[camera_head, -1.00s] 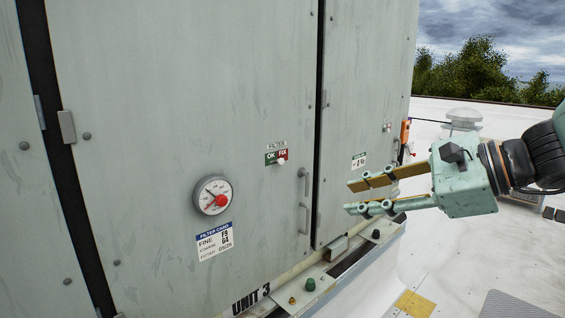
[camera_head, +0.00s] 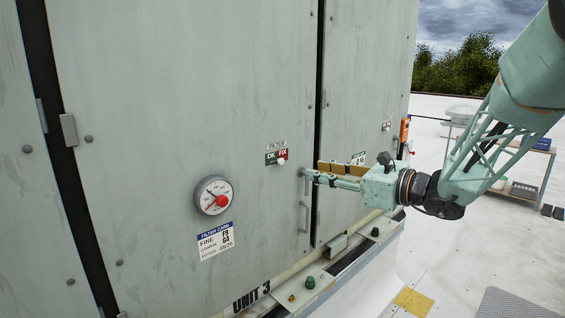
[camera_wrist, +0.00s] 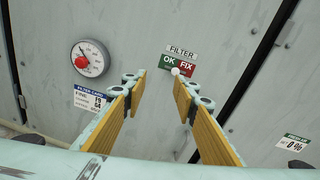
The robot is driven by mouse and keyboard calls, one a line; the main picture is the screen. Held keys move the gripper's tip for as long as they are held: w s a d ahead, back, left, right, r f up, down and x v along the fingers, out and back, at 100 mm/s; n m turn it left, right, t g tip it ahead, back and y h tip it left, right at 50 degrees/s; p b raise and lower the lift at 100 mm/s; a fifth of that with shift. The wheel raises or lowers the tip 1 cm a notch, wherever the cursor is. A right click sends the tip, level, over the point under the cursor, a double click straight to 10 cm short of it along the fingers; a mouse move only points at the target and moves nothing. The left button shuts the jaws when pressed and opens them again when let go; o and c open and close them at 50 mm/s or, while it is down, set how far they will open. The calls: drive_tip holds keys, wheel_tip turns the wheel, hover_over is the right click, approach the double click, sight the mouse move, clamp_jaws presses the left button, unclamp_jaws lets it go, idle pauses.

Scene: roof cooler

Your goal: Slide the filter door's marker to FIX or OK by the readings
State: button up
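The filter door's marker is a white round knob (camera_head: 281,162) on a small plate (camera_head: 270,158) with a green OK half on the left and a red FIX half on the right. In the head view it sits low by the FIX half; in the wrist view the knob (camera_wrist: 175,71) appears near the line between halves. My gripper (camera_head: 312,171) is just right of the plate, beside the door handle. Its two fingers (camera_wrist: 160,78) are apart with nothing between them.
A filter card (camera_head: 215,241) is below the gauge; its small print is hard to read. A vertical door handle (camera_head: 304,217) stands out under my fingers. Another label (camera_wrist: 293,142) is on the panel to the right, past a dark gap.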

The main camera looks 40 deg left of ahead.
sight(282, 161)
drive_tip(key=w+a+f+m+t+y, duration=0.1)
drive_tip(key=w+a+f+m, duration=0.1)
drive_tip(key=w+a, duration=0.2)
drive_tip(key=shift+a+f+m, duration=0.4)
drive_tip(key=shift+a, duration=0.25)
drive_tip(key=shift+w+a, duration=0.1)
drive_tip(key=shift+w+a+p, duration=0.2)
drive_tip(key=shift+w+a, duration=0.05)
drive_tip(key=shift+a, duration=2)
drive_tip(key=shift+w+a+p, duration=0.25)
drive_tip(key=shift+w+a, duration=0.05)
drive_tip(key=shift+a, duration=1.95)
drive_tip(key=shift+w+a+p, duration=0.2)
drive_tip(key=shift+w+a, duration=0.05)
drive_tip(key=shift+a, duration=2)
drive_tip(key=shift+c, duration=0.2)
clamp_jaws()
